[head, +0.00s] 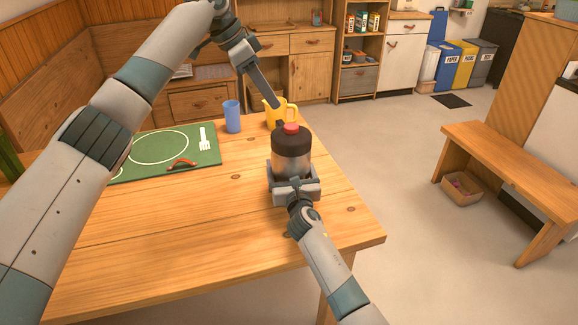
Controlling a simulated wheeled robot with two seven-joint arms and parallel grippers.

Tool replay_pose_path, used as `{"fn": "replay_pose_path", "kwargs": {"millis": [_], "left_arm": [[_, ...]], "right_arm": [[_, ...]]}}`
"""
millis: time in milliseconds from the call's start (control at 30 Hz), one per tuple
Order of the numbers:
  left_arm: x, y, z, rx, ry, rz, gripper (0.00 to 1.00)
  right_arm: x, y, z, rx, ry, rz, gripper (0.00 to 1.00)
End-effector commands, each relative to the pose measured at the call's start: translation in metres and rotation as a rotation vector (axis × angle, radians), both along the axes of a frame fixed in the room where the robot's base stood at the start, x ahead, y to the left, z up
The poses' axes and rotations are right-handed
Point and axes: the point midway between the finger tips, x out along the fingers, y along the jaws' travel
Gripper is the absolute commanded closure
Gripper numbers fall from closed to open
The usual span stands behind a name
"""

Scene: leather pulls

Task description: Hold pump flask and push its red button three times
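The pump flask (291,161) stands upright near the right edge of the wooden table, with a brown body, a dark top and a red button (291,128) on top. My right gripper (293,174) comes from the front, with its fingers on either side of the flask's lower part, closed on it. The flask's base is hidden behind that gripper. My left gripper (277,104) is above and behind the flask, its fingers together as one bar pointing down and right. Its tip shows just above and left of the red button, apart from it in the picture.
A yellow mug (275,117) stands behind the flask, close to my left fingertips. A blue cup (232,117) is to its left. The front tabletop (190,240) is clear.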

Motion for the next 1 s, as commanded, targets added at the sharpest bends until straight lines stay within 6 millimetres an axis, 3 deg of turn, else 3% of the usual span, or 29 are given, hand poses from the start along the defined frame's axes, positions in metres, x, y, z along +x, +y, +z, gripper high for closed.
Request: {"fn": "replay_pose_path", "kwargs": {"millis": [33, 67, 200, 467, 667, 833, 1000], "left_arm": [[0.000, 0.000, 0.000, 0.000, 0.000, 0.000, 0.69], [0.000, 0.000, 0.000, 0.000, 0.000, 0.000, 0.69], [0.000, -0.001, -0.001, -0.006, 0.000, -0.002, 1.00], [-0.004, -0.009, -0.008, -0.112, -0.010, -0.039, 1.00], [-0.009, -0.013, -0.014, -0.304, -0.043, -0.078, 1.00], [-0.011, -0.001, -0.015, -0.495, -0.100, -0.082, 1.00], [-0.012, 0.026, -0.014, -0.653, -0.171, -0.052, 1.00]], "right_arm": [[0.000, 0.000, 0.000, 0.000, 0.000, 0.000, 0.72], [0.000, 0.000, 0.000, 0.000, 0.000, 0.000, 0.78], [0.000, 0.000, 0.000, 0.000, 0.000, 0.000, 0.78], [0.000, 0.000, 0.000, 0.000, 0.000, 0.000, 0.78], [0.000, 0.000, 0.000, 0.000, 0.000, 0.000, 0.78], [0.000, 0.000, 0.000, 0.000, 0.000, 0.000, 0.78], [0.000, 0.000, 0.000, 0.000, 0.001, 0.000, 0.78]]}}
